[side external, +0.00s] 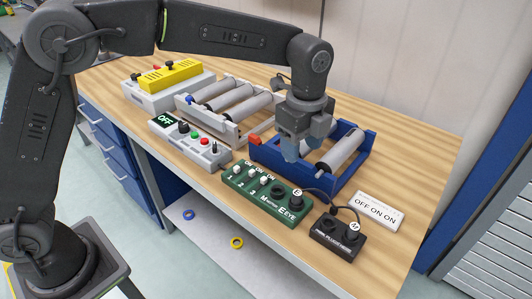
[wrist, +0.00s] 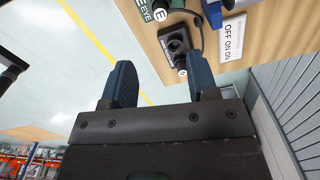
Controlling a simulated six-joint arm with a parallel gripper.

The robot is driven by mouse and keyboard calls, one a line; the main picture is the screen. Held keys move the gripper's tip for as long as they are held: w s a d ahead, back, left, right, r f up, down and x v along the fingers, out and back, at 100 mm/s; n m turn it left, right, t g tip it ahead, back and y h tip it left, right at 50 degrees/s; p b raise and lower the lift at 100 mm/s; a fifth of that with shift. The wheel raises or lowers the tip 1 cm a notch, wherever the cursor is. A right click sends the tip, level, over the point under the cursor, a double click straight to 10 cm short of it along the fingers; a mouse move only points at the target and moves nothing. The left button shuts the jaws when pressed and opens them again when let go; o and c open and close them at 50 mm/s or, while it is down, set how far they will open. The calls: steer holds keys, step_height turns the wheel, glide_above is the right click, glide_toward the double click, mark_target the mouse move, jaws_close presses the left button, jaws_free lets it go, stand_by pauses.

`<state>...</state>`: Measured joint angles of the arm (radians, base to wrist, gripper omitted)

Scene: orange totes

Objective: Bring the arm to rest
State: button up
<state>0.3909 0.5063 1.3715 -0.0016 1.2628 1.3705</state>
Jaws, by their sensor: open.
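My gripper (side external: 305,148) hangs over the front of the blue roller frame (side external: 264,158) in the side view, pointing down. In the wrist view its two blue fingers (wrist: 157,85) are spread apart with nothing between them. Below and in front of it lies a green switch box (side external: 262,200) with three white toggles. Whether the fingers touch the blue frame cannot be told.
Around it on the wooden bench (side external: 405,160) are a black socket box (side external: 337,236) with a cable, an "OFF ON ON" card (side external: 379,211), a grey control box (side external: 190,142), a grey roller frame (side external: 232,132) and a yellow-topped unit (side external: 170,76). Rings (side external: 237,242) lie below the bench.

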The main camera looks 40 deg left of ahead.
steer(key=s+a+r+n+t, duration=0.2)
steer(key=s+a+r+n, duration=0.3)
steer(key=a+r, duration=0.15)
steer(key=s+a+f+n+t, duration=0.1)
steer(key=s+a+n, duration=0.5)
steer(key=s, duration=0.3)
steer(key=s+a+n+t, duration=0.2)
steer(key=s+a+n, duration=0.4)
steer(key=s+n, duration=0.3)
steer(key=shift+s+f+t, duration=0.25)
steer(key=shift+f+t, duration=0.05)
steer(key=shift+f, duration=0.05)
